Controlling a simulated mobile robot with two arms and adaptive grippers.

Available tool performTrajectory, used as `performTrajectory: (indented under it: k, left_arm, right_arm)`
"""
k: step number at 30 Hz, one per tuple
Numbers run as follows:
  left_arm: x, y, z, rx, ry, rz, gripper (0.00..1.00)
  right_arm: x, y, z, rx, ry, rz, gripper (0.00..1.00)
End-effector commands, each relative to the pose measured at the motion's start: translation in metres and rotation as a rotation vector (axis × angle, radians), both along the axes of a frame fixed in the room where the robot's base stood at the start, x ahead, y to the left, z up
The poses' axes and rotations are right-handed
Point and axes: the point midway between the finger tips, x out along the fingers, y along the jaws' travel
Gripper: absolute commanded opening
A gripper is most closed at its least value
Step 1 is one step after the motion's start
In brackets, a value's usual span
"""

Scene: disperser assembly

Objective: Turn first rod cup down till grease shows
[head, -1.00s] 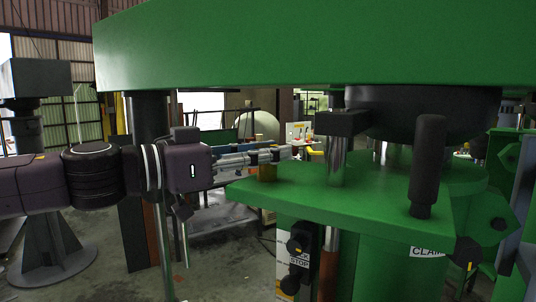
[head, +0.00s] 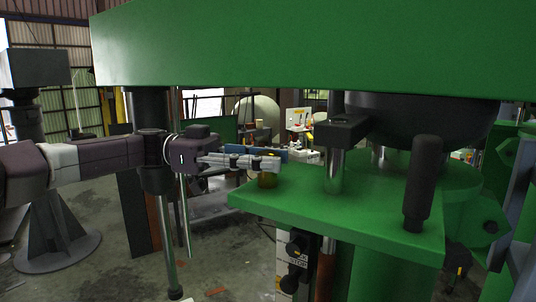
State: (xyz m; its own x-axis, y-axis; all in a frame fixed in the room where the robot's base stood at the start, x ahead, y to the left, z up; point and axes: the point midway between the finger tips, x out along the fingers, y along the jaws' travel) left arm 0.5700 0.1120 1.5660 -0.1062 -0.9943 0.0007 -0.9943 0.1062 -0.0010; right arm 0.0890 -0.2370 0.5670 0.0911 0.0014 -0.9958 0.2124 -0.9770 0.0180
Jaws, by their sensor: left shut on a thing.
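The first rod cup (head: 267,181) is a small brass-coloured cup standing on the left corner of the green plate (head: 300,207). My left gripper (head: 268,164) reaches in from the left, with its fingers shut on the top of the cup. The fingers hide the cup's upper part. I see no grease around the cup, though it is small and partly covered. My right gripper is not in view.
A thick green beam (head: 310,45) spans above the arm. A bright rod (head: 335,165) with a dark block (head: 342,130) and a black handle (head: 421,185) stand on the plate to the right. A dark vertical column (head: 155,150) stands close to my left arm.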

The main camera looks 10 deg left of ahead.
Motion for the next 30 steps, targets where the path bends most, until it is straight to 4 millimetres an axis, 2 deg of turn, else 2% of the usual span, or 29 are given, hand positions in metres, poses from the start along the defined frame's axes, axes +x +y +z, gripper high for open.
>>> performTrajectory:
  k: [12, 30]
  left_arm:
    - [0.0002, -0.0002, -0.0013, 0.001, 0.002, -0.159, 0.04]
    - [-0.0005, -0.0001, -0.0010, 0.002, 0.002, -0.189, 0.04]
  right_arm:
    - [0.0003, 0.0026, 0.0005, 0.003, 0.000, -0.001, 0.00]
    - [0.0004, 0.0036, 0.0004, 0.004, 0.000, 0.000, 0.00]
